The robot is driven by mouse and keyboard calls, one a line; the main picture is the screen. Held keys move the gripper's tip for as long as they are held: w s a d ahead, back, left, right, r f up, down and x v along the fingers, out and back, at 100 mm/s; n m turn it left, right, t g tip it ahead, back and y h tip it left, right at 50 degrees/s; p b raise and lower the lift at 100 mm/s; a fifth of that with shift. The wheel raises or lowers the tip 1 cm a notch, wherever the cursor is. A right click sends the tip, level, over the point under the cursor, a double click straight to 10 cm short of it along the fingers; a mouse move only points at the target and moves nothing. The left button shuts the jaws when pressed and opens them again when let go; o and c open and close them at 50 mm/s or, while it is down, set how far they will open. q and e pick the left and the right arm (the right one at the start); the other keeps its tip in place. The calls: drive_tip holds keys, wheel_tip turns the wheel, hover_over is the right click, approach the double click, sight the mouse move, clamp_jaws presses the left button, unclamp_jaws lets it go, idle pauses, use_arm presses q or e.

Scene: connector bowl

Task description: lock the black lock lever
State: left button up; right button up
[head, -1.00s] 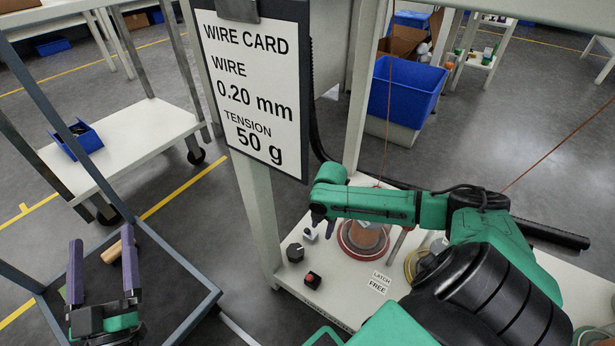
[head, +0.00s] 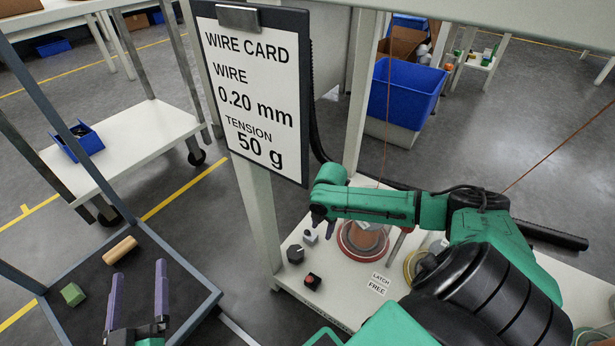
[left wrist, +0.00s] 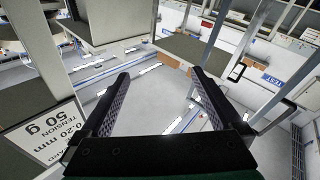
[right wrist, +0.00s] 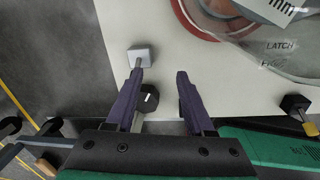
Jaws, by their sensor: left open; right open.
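My right gripper (head: 325,224) is open and points down over the left part of the white bench top, left of the red-rimmed spool (head: 349,252). In the right wrist view its open fingers (right wrist: 158,75) have a grey block with a thin stem (right wrist: 138,55) beyond them and a black knob with a white mark (right wrist: 148,97) between them. A black block with a yellow part (right wrist: 296,105) is at the right; I cannot tell which black part is the lock lever. A label reads LATCH FREE (head: 379,283). My left gripper (head: 138,268) is open and empty over the dark tray.
A black box with a red button (head: 312,282) is near the bench's front edge. The dark tray (head: 195,285) holds a tan cylinder (head: 120,250) and a green block (head: 73,294). The wire card (head: 262,120) hangs on a post. A thin wire runs up from the spool.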

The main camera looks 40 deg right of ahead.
use_arm(q)
drive_tip(key=s+f+g+p, duration=0.65)
drive_tip(key=s+f, duration=0.45)
drive_tip(key=f, duration=0.2)
drive_tip(key=s+a+r+g+y+p, duration=0.2)
drive_tip(key=a+r+g+y+p, duration=0.1)
drive_tip(key=a+r, duration=0.3)
drive_tip(key=s+a+r+g+y+p, duration=0.3)
drive_tip(key=a+r+g+p, duration=0.2)
drive_tip(key=a+r+g, duration=0.1)
drive_tip(key=shift+s+a+p, duration=0.15)
drive_tip(key=shift+p, duration=0.25)
idle(1.7)
